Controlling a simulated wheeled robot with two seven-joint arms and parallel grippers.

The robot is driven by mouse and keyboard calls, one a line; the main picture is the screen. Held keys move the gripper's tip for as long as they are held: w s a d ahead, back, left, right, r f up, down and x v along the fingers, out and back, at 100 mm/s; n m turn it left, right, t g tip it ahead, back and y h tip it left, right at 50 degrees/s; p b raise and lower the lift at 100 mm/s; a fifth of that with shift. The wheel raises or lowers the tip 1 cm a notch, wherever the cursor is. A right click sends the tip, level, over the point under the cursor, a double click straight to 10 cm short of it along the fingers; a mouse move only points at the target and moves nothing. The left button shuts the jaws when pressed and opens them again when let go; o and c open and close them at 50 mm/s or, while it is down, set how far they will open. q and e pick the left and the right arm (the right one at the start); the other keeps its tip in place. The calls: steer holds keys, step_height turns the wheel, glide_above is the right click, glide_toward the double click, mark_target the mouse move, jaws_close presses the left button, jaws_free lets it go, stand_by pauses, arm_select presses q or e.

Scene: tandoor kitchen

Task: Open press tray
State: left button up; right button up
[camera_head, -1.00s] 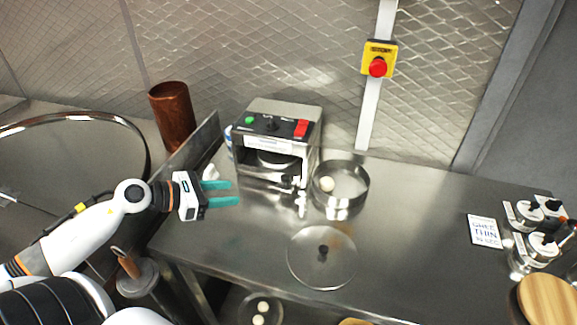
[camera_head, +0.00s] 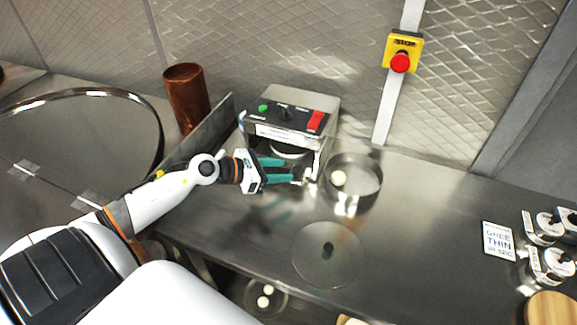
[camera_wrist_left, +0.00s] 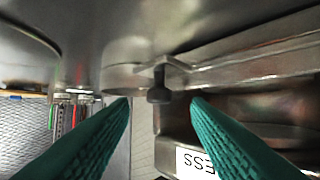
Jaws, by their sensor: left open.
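The press (camera_head: 288,112) is a metal box with a black top panel, a green button and a red switch, standing at the back of the steel counter. My left gripper (camera_head: 288,169) is open in front of its lower opening, with teal fingers pointing right, near the tray's front. In the left wrist view a dark knob (camera_wrist_left: 159,90) on a small metal bracket lies between and beyond the open fingertips (camera_wrist_left: 160,104). I cannot tell whether a finger touches it. The press's label (camera_wrist_left: 196,164) shows upside down there. My fingers hide part of the tray in the head view.
A round pan (camera_head: 362,187) with a pale dough ball stands right of the press. A clear disc lid (camera_head: 328,256) lies in front. A copper cylinder (camera_head: 186,97) and an upright metal panel (camera_head: 212,130) are at left. A red stop button (camera_head: 400,62) is on the wall.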

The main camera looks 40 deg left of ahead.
arm_select(q)
steer(key=shift+p+x, duration=0.3)
steer(key=shift+x, duration=1.25)
jaws_close()
